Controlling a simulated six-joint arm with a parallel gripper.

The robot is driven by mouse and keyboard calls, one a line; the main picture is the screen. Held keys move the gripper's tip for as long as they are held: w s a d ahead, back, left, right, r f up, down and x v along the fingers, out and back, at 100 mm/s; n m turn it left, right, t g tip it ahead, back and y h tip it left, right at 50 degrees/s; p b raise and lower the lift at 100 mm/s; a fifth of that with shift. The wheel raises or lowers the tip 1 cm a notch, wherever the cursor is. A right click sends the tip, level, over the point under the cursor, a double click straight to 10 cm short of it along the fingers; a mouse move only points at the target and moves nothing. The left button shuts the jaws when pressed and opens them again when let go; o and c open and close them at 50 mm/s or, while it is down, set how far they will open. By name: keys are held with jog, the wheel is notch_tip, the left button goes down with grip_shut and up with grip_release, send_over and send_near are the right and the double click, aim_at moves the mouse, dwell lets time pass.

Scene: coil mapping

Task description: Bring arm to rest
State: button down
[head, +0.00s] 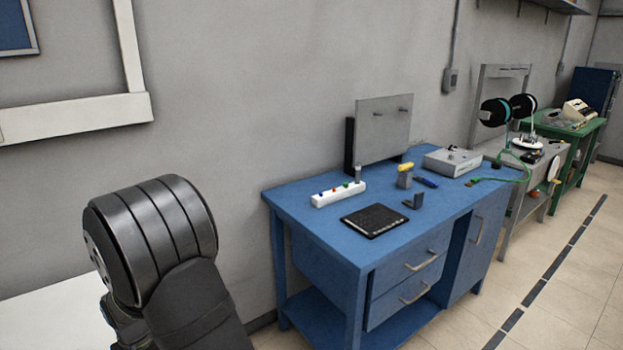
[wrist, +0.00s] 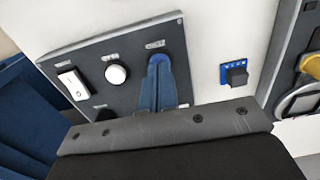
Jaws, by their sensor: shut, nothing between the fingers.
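In the wrist view my gripper (wrist: 159,65) is shut with its two blue-grey fingers together and nothing between them. Its tips are in front of a dark control panel (wrist: 130,55), over a labelled round blue spot. I cannot tell whether they touch it. The panel also bears a white rocker switch (wrist: 73,84) and a round white button (wrist: 116,74) to the left of the fingers. Another control below the button is partly hidden by my gripper. In the head view my dark arm link fills the lower left, and my gripper is not visible there.
A small blue board with a black knob (wrist: 236,75) is right of the panel, and a grey device (wrist: 298,70) with a yellow part is at the far right. In the head view a blue workbench (head: 340,255) stands right of my arm, with open floor beyond.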

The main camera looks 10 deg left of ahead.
notch_tip(320, 180, up, 14)
jog(key=shift+f, duration=0.25)
dwell(1.2)
dwell(0.4)
